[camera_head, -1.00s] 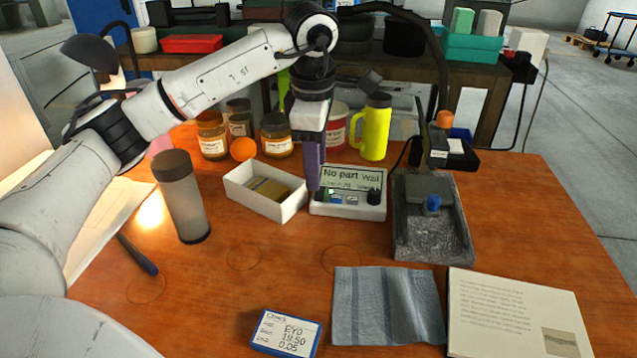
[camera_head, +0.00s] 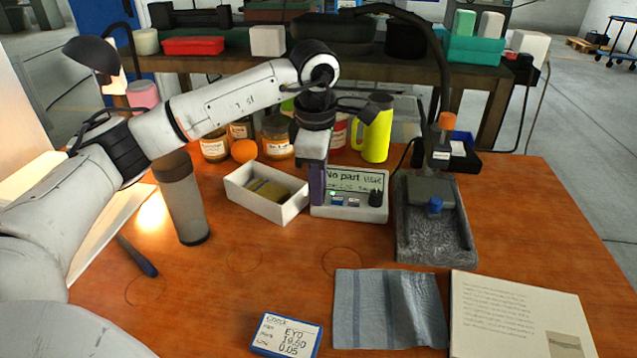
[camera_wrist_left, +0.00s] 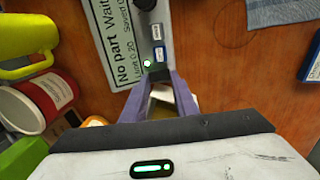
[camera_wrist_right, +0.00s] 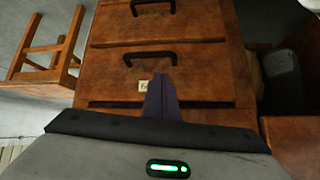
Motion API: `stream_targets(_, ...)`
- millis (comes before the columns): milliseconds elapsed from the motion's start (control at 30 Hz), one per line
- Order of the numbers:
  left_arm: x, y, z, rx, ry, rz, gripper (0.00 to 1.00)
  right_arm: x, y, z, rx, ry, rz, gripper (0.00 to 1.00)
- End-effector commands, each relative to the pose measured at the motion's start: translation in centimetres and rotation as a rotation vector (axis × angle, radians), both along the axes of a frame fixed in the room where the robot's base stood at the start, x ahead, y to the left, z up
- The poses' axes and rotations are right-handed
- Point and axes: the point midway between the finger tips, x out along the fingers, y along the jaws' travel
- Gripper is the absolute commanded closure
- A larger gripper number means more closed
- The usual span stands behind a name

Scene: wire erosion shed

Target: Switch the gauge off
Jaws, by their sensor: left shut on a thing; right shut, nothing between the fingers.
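The gauge (camera_head: 352,208) is a white box on the wooden table. Its lit screen (camera_head: 352,178) reads "No part Wait". My left gripper (camera_head: 317,203) points down at the gauge's front left end. In the left wrist view its purple fingertips close on a small dark part (camera_wrist_left: 160,75) beside the green light. That part is mostly hidden, and looks like a switch. My right gripper (camera_wrist_right: 161,80) is shut and empty, in front of wooden drawers, away from the gauge.
A white open box (camera_head: 262,207) stands just left of the gauge, and a dark stand (camera_head: 435,240) just right. A yellow mug (camera_head: 376,135) and jars (camera_head: 277,140) are behind. A grey cylinder (camera_head: 183,205) stands left.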

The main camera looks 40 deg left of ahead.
Motion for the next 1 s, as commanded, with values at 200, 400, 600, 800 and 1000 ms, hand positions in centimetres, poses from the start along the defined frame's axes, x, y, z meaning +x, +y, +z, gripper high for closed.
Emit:
stream_targets(200, 0.3, 0.1, 0.5, -0.034, 0.073, 0.001, 0.96, -0.1, -0.1, 1.9, -0.007, 0.004, 0.0, 1.0)
stream_targets(400, 0.4, 0.1, 0.2, -0.055, 0.111, -0.001, 0.96, 0.2, 0.0, 2.4, -0.004, -0.003, -0.004, 1.0)
stream_targets(600, 0.4, 0.1, 0.1, -0.055, 0.11, -0.002, 0.96, 0.3, 0.1, 2.3, -0.002, -0.003, -0.006, 1.0)
stream_targets(800, 0.4, 0.1, 0.1, -0.055, 0.11, -0.001, 0.55, 0.3, 0.2, 2.2, -0.002, -0.002, -0.006, 1.0)
stream_targets(1000, 0.4, 0.2, 0.1, -0.054, 0.109, -0.001, 0.55, 0.2, 0.2, 2.2, -0.003, -0.001, -0.004, 1.0)
